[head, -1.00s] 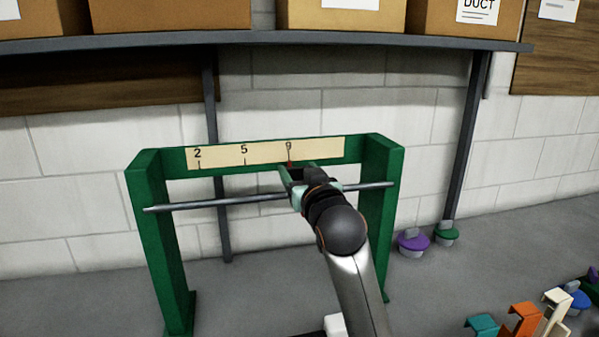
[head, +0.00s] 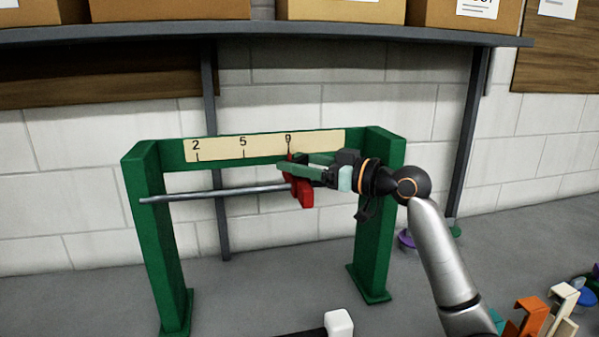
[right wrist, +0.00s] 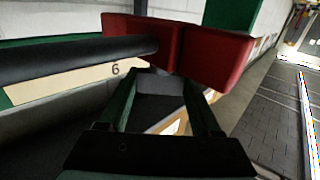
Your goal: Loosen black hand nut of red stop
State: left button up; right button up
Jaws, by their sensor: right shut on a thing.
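The red stop (head: 303,192) sits on the grey rod (head: 215,194) of the green frame (head: 153,230), just below the 9 mark of the scale (head: 265,146). In the right wrist view the red stop (right wrist: 210,55) fills the top, beside the dark rod (right wrist: 70,60). My right gripper (head: 300,170) comes in from the right at the stop. Its green fingers are closed on the black hand nut (right wrist: 160,84), a dark piece just below the stop. In the head view the fingers hide the nut. My left gripper is not in view.
A shelf (head: 270,38) with boxes runs along the wall above the frame. Orange (head: 527,315), cream and teal bracket-like pieces lie at the lower right. A white block (head: 338,324) is at the bottom. Purple and green knobs stand behind my right arm.

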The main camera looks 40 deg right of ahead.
jog(key=shift+d+n+g+y+b, duration=0.2)
jog(key=shift+n+g+y+b, duration=0.3)
jog(key=shift+n+y, duration=0.5)
jog(key=n+g+y, duration=0.1)
jog(key=y, duration=0.1)
jog(key=shift+r+y, duration=0.15)
jog(key=shift+y, duration=0.15)
jog(key=shift+a+n+g+y, duration=0.1)
jog(key=shift+n+g+y, duration=0.8)
jog(key=shift+n+y, duration=0.15)
jog(key=shift+n+g+y, duration=0.45)
jog(key=shift+g+y, duration=0.05)
jog(key=shift+y, duration=0.15)
jog(key=o, duration=1.4)
jog(key=shift+a, duration=0.1)
jog(key=shift+f, duration=0.2)
